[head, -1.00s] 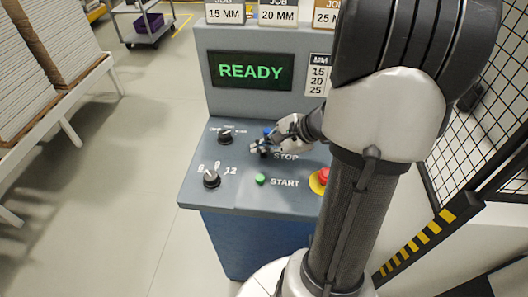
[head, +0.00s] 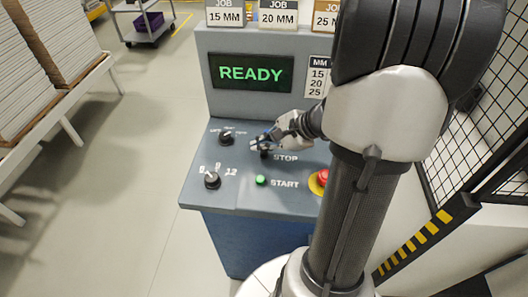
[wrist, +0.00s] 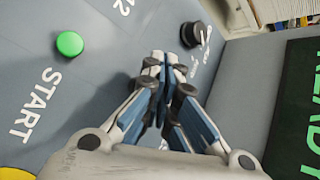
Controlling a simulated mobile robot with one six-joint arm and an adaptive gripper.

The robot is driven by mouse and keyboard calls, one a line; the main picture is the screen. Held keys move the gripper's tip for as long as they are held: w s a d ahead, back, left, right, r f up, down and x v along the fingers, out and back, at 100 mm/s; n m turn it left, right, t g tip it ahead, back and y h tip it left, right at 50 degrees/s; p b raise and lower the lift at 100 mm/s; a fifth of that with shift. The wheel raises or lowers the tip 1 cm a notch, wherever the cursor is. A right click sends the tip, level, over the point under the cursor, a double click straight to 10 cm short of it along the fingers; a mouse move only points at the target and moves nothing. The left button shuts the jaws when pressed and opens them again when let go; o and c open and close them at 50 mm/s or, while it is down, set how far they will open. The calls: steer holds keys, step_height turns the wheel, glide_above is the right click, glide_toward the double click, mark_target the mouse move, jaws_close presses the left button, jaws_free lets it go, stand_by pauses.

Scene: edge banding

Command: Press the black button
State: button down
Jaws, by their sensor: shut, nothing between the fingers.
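The black button (head: 264,154) sits left of the STOP label on the grey sloping control panel (head: 240,195). My gripper (head: 256,144) is shut and empty, with its fingertips just above and slightly left of the button in the head view. I cannot tell whether they touch it. In the wrist view my gripper (wrist: 153,62) points at the panel with its fingertips together. The black button is not clearly visible there and seems hidden by the fingers.
A green START button (head: 261,180) and a red emergency stop (head: 323,177) lie nearer the front. Two black knobs, an upper one (head: 226,138) and a lower one (head: 212,180), stand at the left. The screen (head: 251,72) reads READY. A mesh fence (head: 480,130) is at right.

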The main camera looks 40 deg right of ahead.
mark_target(263, 156)
steer(key=shift+r+p, duration=1.95)
steer(key=shift+r, duration=0.65)
steer(key=shift+f, duration=0.1)
